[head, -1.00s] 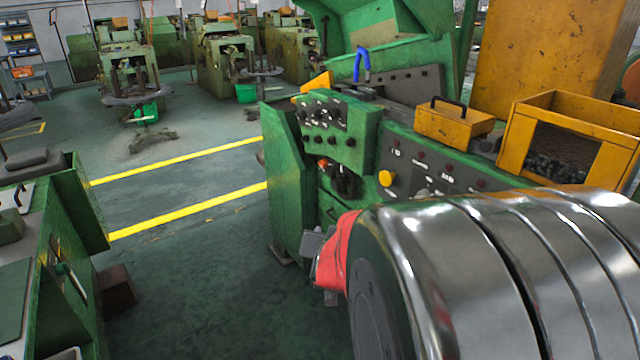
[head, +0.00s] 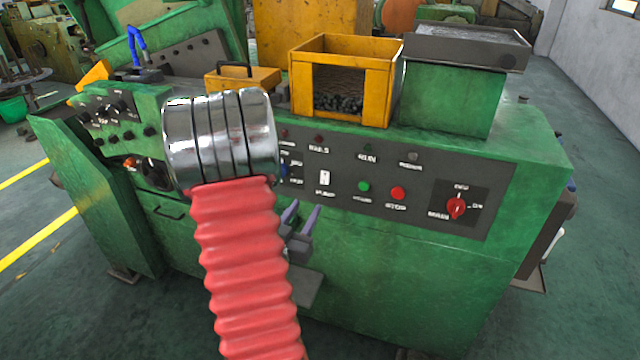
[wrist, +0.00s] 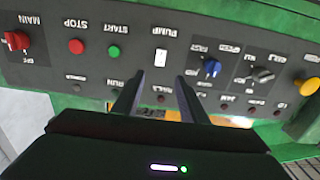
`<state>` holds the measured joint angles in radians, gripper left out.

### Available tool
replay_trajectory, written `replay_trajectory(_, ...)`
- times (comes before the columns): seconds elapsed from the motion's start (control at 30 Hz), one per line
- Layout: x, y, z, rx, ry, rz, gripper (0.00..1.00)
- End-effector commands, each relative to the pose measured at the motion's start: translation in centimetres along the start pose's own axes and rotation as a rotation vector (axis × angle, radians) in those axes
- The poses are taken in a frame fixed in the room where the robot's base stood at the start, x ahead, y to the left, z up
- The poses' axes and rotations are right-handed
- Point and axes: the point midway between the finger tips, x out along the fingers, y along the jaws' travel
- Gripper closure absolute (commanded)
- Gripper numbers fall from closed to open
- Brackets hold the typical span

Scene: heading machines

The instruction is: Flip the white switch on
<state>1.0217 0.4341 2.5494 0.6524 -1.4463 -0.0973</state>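The white switch (head: 324,178) is a small white rocker on the dark control panel of the green machine, above the PUMP label. It also shows in the wrist view (wrist: 161,57), where the panel appears upside down. My gripper (head: 302,214) is in front of the panel, below and left of the switch in the head view. In the wrist view my gripper (wrist: 158,80) has two dark fingers, spread apart and empty. The switch lies just beyond the gap between the fingertips. I cannot tell whether the switch is on or off.
Near the switch are a green START button (head: 363,187), a red STOP button (head: 398,193), a red MAIN knob (head: 456,207) and, in the wrist view, a blue selector (wrist: 211,68). A yellow bin (head: 378,88) stands on the machine. Floor at right is clear.

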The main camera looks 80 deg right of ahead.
Motion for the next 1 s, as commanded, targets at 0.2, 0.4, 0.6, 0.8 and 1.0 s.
replay_trajectory(0.2,0.0,0.0,0.0,0.001,0.0,-0.001,0.61)
replay_trajectory(0.4,0.5,0.0,0.0,0.001,-0.002,-0.001,0.61)
replay_trajectory(0.6,2.5,0.0,0.0,0.002,0.0,0.001,0.61)
replay_trajectory(0.8,5.5,0.0,0.0,0.002,-0.001,0.0,0.61)
replay_trajectory(1.0,8.6,0.0,0.0,0.002,0.0,-0.001,0.61)
